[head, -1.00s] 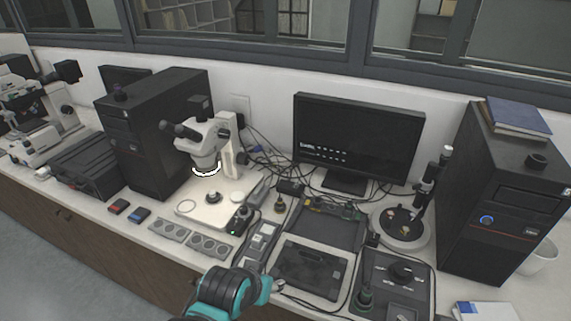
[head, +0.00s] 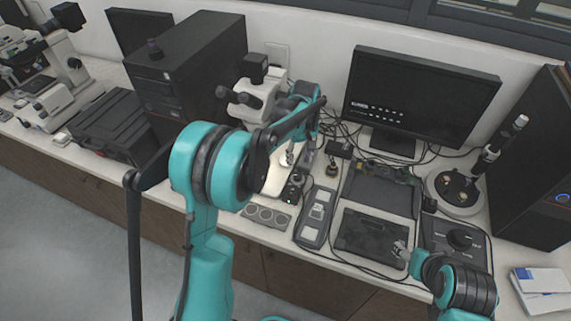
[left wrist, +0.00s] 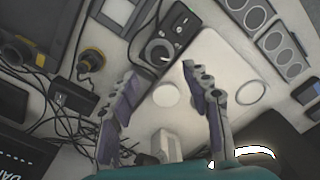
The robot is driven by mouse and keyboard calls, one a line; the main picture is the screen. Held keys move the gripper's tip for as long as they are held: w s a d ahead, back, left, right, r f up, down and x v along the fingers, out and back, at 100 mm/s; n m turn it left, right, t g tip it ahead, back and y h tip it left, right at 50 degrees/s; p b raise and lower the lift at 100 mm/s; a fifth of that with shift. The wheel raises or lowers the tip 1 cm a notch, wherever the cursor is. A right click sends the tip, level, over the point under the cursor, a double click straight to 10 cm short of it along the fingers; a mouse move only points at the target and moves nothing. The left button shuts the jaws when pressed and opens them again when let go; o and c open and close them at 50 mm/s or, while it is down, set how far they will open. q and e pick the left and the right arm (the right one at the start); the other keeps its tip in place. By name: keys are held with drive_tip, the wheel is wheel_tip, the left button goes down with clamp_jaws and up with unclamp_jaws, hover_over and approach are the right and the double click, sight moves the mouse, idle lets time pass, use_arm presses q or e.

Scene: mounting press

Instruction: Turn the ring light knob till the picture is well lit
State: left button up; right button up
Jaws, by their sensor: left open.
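The ring light control box (head: 293,188) stands at the right edge of the microscope's pale base; its round knob (left wrist: 160,51) shows in the left wrist view. My left gripper (head: 288,156) is above this area, partly hidden by its own arm. In the left wrist view my left gripper (left wrist: 162,74) is open and empty, its fingertips on either side of the line to the knob and apart from it. The ring light (left wrist: 250,153) glows white. The monitor (head: 420,105) is dark with small white marks. My right gripper (head: 402,251) is over a black pad, too small to read.
The microscope (head: 255,92) stands behind my left arm. A grey meter (head: 316,216), a dark tray (head: 380,188) and a black console (head: 457,240) crowd the bench to the right. Loose cables (left wrist: 72,125) lie beside the base. A row of round sockets (head: 265,215) lies in front.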

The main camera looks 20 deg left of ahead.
sight(298, 175)
use_arm(q)
drive_tip(key=shift+w+a+f, duration=0.15)
drive_tip(key=shift+w+f, duration=0.1)
drive_tip(key=shift+f, duration=0.45)
wheel_tip(298, 175, down, 7)
drive_tip(key=shift+s+b, duration=0.1)
drive_tip(key=shift+b, duration=0.95)
clamp_jaws()
